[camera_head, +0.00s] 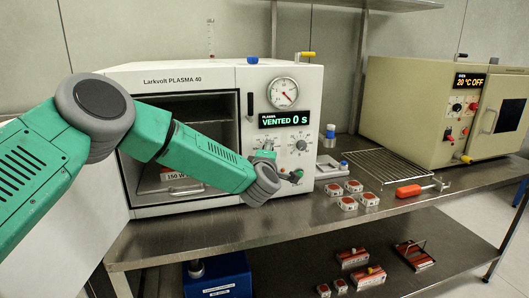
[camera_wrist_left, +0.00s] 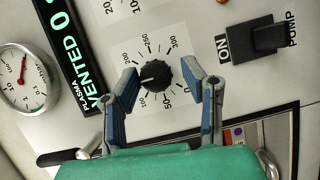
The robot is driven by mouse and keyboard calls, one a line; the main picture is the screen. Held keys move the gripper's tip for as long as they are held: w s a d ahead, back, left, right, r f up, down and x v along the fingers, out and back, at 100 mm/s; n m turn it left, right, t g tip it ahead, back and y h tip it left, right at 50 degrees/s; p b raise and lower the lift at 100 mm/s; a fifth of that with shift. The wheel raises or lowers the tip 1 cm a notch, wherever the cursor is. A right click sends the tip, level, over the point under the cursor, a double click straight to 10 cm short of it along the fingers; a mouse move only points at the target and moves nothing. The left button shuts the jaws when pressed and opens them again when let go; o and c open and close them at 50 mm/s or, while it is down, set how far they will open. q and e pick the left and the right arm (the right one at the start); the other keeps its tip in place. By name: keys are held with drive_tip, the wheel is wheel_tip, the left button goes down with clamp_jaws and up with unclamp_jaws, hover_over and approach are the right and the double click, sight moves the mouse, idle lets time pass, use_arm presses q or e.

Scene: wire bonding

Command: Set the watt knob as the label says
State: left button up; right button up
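The watt knob (camera_wrist_left: 156,75) is a black round knob on the white panel, ringed by a scale with numbers up to 300. A pale mark on it seems to point left in the left wrist view, but its exact reading is unclear. My left gripper (camera_wrist_left: 160,73) is open, with one finger on each side of the knob; contact cannot be told. In the head view my left gripper (camera_head: 267,156) is at the panel below the display and largely covers this knob. A label (camera_head: 174,177) reading "150 W" shows inside the open chamber, partly hidden by my arm. My right gripper is not in view.
The plasma display (camera_head: 284,119) reads VENTED 0 s, below a round gauge (camera_head: 283,93). Another knob (camera_head: 301,145) is right of my gripper. The pump switch (camera_wrist_left: 262,39) is close by. Small red-and-white boxes (camera_head: 347,203), a wire rack (camera_head: 385,167) and an orange-handled tool (camera_head: 410,190) lie on the bench.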

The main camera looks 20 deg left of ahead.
use_arm(q)
drive_tip(key=shift+d+r, duration=0.1)
drive_tip(key=shift+d, duration=0.15)
drive_tip(key=v, duration=1.1)
drive_tip(key=shift+s+d, duration=0.2)
drive_tip(key=shift+s, duration=0.1)
drive_tip(key=shift+a, duration=0.1)
